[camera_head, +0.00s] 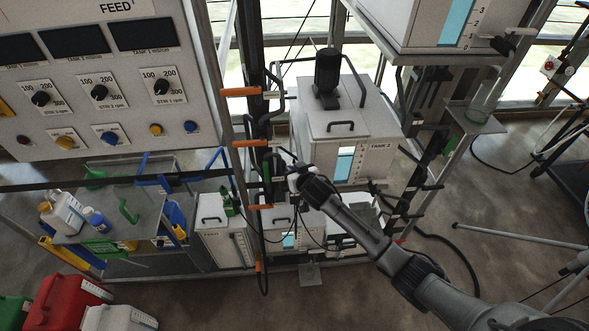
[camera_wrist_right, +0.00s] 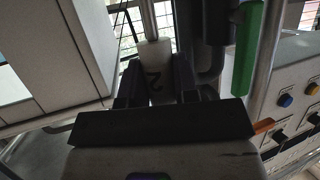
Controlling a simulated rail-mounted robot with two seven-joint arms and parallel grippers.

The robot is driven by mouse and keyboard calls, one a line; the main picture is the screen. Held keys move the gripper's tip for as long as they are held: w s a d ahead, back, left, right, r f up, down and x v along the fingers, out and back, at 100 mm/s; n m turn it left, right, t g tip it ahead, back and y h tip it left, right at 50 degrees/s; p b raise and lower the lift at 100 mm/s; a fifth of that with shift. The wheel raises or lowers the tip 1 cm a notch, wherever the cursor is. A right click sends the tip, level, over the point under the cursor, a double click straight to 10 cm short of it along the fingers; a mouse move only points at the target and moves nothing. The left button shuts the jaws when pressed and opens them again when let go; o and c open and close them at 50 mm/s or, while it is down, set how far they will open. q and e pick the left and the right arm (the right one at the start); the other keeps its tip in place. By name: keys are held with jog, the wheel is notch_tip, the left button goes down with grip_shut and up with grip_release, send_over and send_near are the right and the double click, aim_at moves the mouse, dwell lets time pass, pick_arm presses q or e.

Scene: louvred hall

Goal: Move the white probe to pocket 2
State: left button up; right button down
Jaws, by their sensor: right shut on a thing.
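My right gripper (camera_head: 291,172) is beside the dark upright post, in front of the tank marked TANK 2 (camera_head: 377,160). In the right wrist view its two dark fingers (camera_wrist_right: 157,82) are shut on a pale piece marked "2" (camera_wrist_right: 154,62), which I take to be the white probe. A grey-white rod continues from it towards the top of that view. In the head view the held piece is small and mostly hidden by the gripper. I cannot make out pocket 2 for certain. My left gripper is not in view.
A green bar (camera_wrist_right: 247,48) and dark pipes stand close to the right of the fingers in the wrist view. The control panel (camera_head: 110,130) fills the upper left. Orange-ended rungs (camera_head: 250,143) and hanging cables crowd the post. Small white containers (camera_head: 222,245) stand below.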

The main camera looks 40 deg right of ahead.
jog(key=shift+f+b, duration=0.65)
jog(key=shift+f, duration=0.55)
jog(key=shift+f+b, duration=0.8)
jog(key=shift+f, duration=0.45)
jog(key=c, duration=0.8)
grip_release()
jog(key=shift+r, duration=0.1)
jog(key=shift+s+a+r+p, duration=0.15)
jog(key=shift+s+r+p, duration=0.65)
jog(key=shift+p, duration=0.6)
jog(key=shift+s+a+r+p, duration=0.2)
jog(key=shift+s+r+p, duration=0.25)
jog(key=shift+r+p, duration=0.8)
jog(key=shift+s+a+r+p, duration=0.15)
jog(key=shift+s+r+p, duration=0.6)
jog(key=shift+p, duration=0.75)
jog(key=shift+w, duration=0.1)
